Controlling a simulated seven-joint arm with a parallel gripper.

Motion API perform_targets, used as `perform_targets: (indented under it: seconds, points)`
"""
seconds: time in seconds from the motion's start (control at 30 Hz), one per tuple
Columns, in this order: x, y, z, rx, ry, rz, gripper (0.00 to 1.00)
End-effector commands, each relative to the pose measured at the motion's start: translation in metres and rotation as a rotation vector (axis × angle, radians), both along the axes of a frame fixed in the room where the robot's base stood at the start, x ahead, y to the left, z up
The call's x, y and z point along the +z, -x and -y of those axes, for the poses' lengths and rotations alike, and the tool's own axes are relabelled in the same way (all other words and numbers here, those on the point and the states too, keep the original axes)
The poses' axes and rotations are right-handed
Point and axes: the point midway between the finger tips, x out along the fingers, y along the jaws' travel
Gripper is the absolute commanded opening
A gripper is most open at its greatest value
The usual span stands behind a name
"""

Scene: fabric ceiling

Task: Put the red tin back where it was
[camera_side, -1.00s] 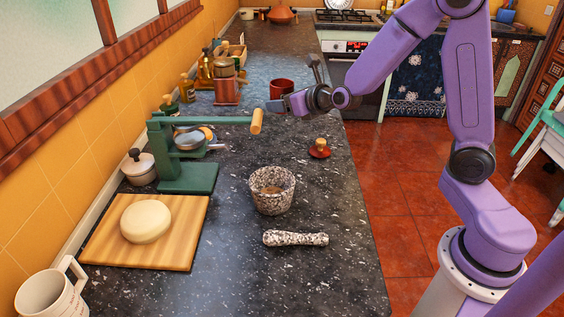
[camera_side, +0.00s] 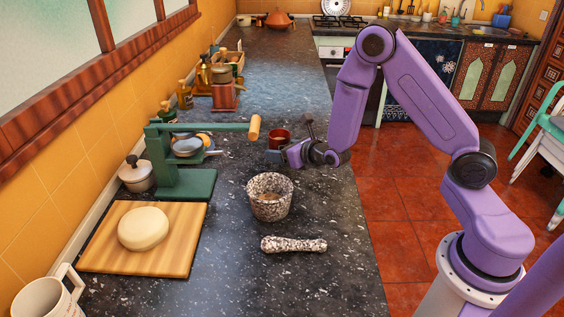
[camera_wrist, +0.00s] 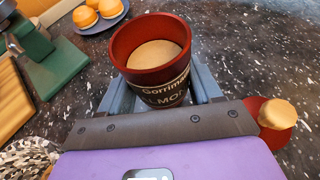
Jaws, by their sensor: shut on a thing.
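The red tin (camera_wrist: 152,75) is open at the top, with a dark lettered label band and a flat pale beige surface inside. My gripper (camera_wrist: 155,92) is shut on it, with a grey finger on each side. In the side view the tin (camera_side: 279,138) is upright, just beyond my gripper (camera_side: 276,156). I cannot tell whether its base touches the counter. A red lid with a round wooden knob (camera_wrist: 277,114) lies by the right of my gripper in the wrist view; my wrist hides it in the side view.
The dark speckled counter (camera_side: 330,270) has a stone mortar (camera_side: 269,205) and pestle (camera_side: 293,245) nearer the camera. A green press (camera_side: 185,185) with a wooden-tipped lever stands left of my gripper.

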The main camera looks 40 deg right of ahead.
Motion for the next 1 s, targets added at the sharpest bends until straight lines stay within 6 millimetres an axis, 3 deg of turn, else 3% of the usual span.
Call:
perform_targets:
  seconds: [0.4, 0.87, 0.9, 0.97, 1.0]
  points:
    - [-0.035, 0.000, -0.001, 0.002, 0.000, 0.001, 0.28]
    - [-0.041, 0.000, -0.001, 0.001, 0.001, 0.001, 0.28]
    - [-0.041, 0.000, 0.000, 0.001, 0.001, 0.000, 0.74]
    - [-0.041, 0.000, 0.000, 0.001, 0.001, 0.000, 0.89]
    - [-0.041, 0.000, 0.000, 0.001, 0.001, 0.000, 0.89]
